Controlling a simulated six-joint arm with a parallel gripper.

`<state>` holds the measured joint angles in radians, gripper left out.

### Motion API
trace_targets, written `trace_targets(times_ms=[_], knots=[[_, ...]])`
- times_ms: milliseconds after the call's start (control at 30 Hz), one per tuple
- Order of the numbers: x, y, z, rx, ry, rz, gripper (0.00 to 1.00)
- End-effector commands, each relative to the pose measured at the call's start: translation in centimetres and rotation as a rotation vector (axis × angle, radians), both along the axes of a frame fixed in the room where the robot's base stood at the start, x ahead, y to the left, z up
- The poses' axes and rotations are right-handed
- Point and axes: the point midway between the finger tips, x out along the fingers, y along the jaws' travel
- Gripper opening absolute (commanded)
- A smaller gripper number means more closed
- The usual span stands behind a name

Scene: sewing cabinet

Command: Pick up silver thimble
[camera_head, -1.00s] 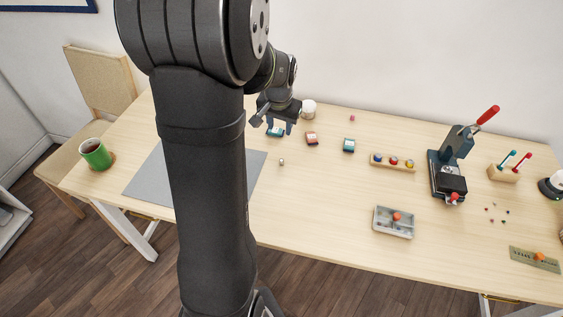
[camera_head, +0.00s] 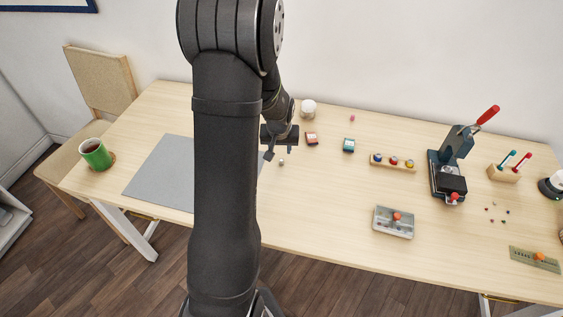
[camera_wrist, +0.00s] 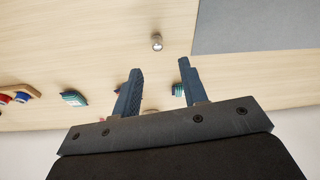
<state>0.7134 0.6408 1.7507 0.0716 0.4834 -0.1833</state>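The silver thimble (camera_head: 281,162) is a tiny grey cup on the bare wood of the table, just right of the grey mat. It also shows in the wrist view (camera_wrist: 157,42), ahead of and roughly between my fingertips. My gripper (camera_head: 279,153) is over the table close behind the thimble. In the wrist view its two fingers (camera_wrist: 160,66) are spread apart with nothing between them, and the gripper is apart from the thimble.
The grey mat (camera_head: 160,175) lies at left. A red box (camera_head: 311,139) and a teal box (camera_head: 349,146) stand behind and right of the thimble, with a white jar (camera_head: 308,107) farther back. A wooden spool rack (camera_head: 393,168), a press (camera_head: 447,165) and a sorting tray (camera_head: 375,222) are farther right.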

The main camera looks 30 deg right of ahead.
Motion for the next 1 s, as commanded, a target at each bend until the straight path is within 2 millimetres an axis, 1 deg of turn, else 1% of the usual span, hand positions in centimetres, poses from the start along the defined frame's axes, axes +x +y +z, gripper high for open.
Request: trace_targets(times_ms=[33,100,267,367,500,633,767,1000], knots=[[0.1,-0.1,-0.7,0.001,0.002,0.000,0.39],[0.3,-0.2,-1.3,0.000,0.000,0.000,0.39],[0.5,-0.3,-1.9,0.000,0.000,0.000,0.39],[0.5,-0.5,-2.8,0.000,0.000,0.000,0.39],[0.6,-0.8,-4.8,0.001,0.001,0.000,0.39],[0.9,-1.1,-6.2,0.000,0.001,0.000,0.39],[1.1,-1.2,-6.8,-0.003,-0.001,-0.001,0.39],[1.2,-1.2,-6.8,-0.003,-0.001,-0.001,0.39]])
